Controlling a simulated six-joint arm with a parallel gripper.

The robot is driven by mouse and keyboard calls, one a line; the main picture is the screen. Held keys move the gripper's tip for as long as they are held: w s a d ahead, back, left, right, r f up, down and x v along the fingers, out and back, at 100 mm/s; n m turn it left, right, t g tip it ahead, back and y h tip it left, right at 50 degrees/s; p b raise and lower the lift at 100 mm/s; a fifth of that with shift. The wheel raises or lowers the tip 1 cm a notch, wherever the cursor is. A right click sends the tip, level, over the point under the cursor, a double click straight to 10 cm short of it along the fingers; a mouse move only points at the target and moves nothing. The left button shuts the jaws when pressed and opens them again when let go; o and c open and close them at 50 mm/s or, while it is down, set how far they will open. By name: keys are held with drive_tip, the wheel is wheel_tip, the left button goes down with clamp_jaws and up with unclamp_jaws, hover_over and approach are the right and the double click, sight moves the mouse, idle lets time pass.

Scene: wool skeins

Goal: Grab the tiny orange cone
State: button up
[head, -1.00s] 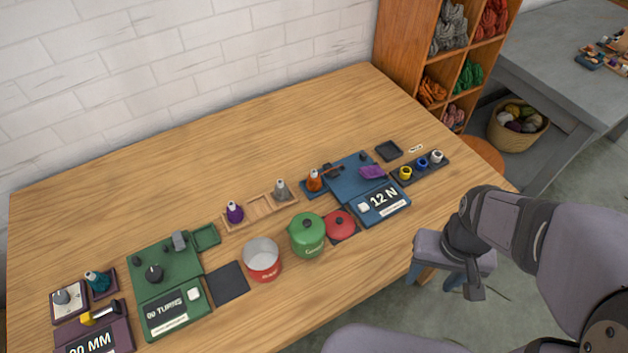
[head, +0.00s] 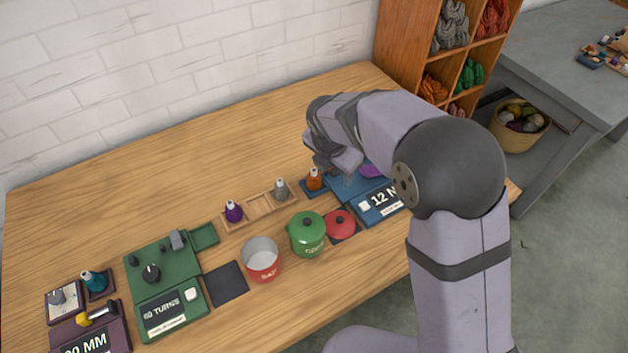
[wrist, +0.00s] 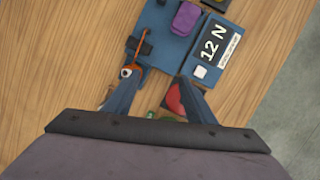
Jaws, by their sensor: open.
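The tiny orange cone (head: 315,180) stands upright on a small blue pad at the left of the blue device (head: 379,207). It has a pale tip. In the wrist view the cone (wrist: 135,69) shows from above, beside the left finger, with an orange strand running up from it. My gripper (head: 335,168) is open and empty above the left part of the blue device, close to the cone. In the wrist view the gripper (wrist: 158,82) has its fingers spread, and the cone is not centred between them. I cannot tell whether a finger touches it.
A wooden rack (head: 262,205) with a purple cone (head: 233,211) and a grey cone (head: 280,189) lies to the left. A purple piece (wrist: 187,17) lies on the blue device.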

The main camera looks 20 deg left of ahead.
sight(314, 171)
drive_tip(key=w+a+f+n, duration=0.1)
drive_tip(key=a+n, duration=0.5)
drive_tip(key=a, duration=0.1)
drive_tip(key=shift+t, duration=0.3)
drive_tip(key=shift+p+x, duration=0.9)
drive_tip(key=shift+x, duration=2.75)
drive_tip(key=shift+w+d+r, duration=0.1)
drive_tip(key=shift+w+d, duration=0.05)
drive_tip(key=shift+w, duration=0.05)
drive_tip(key=shift+c, duration=0.6)
drive_tip(key=c, duration=1)
